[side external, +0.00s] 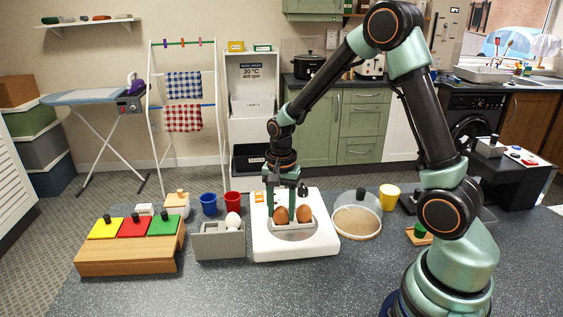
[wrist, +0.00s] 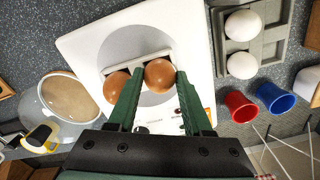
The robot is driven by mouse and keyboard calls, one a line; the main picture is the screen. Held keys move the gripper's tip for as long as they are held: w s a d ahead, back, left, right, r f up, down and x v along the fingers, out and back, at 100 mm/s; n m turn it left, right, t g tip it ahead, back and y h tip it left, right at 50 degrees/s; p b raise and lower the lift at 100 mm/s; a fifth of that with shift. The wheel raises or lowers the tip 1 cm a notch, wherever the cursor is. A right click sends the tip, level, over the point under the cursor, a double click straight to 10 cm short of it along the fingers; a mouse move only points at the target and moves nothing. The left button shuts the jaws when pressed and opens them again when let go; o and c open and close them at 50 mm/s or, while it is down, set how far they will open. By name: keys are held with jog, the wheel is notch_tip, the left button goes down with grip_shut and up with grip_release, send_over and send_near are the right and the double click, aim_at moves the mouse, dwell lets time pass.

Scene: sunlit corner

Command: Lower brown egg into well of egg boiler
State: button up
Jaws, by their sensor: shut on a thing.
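The white egg boiler (side external: 262,245) stands mid-table, with a pale egg holder across its grey round plate; its white base fills the middle of the wrist view (wrist: 85,42). My gripper (side external: 281,207) points down over it. Its green fingers (wrist: 158,88) are shut on a brown egg (wrist: 159,73), the left one in the side view (side external: 281,215). That egg is at the holder, its underside hidden; I cannot tell whether it touches the well. A second brown egg (side external: 304,213) sits upright beside it in the holder, also seen in the wrist view (wrist: 112,88).
A grey egg tray (side external: 220,246) holds white eggs, left of the boiler. Blue (side external: 209,204) and red (side external: 233,203) cups stand behind. A clear domed lid (side external: 357,222) lies close on the right, near a yellow cup (side external: 389,197). A wooden box (side external: 130,258) is far left.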

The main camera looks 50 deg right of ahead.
aim_at(281, 207)
jog(key=o, duration=0.9)
notch_tip(281, 207, up, 12)
jog(key=s+a+r+n+t, duration=0.2)
jog(key=s+n, duration=0.1)
jog(key=n, duration=0.1)
jog(key=s+a+r+n+t, duration=0.1)
jog(key=s+a+r+n, duration=0.1)
jog(key=n, duration=0.3)
jog(key=s+a+r+n+t, duration=0.2)
jog(key=s+n, duration=0.2)
jog(key=s, duration=0.1)
jog(key=shift+r+n+t, duration=0.2)
jog(key=shift+n+t, duration=0.1)
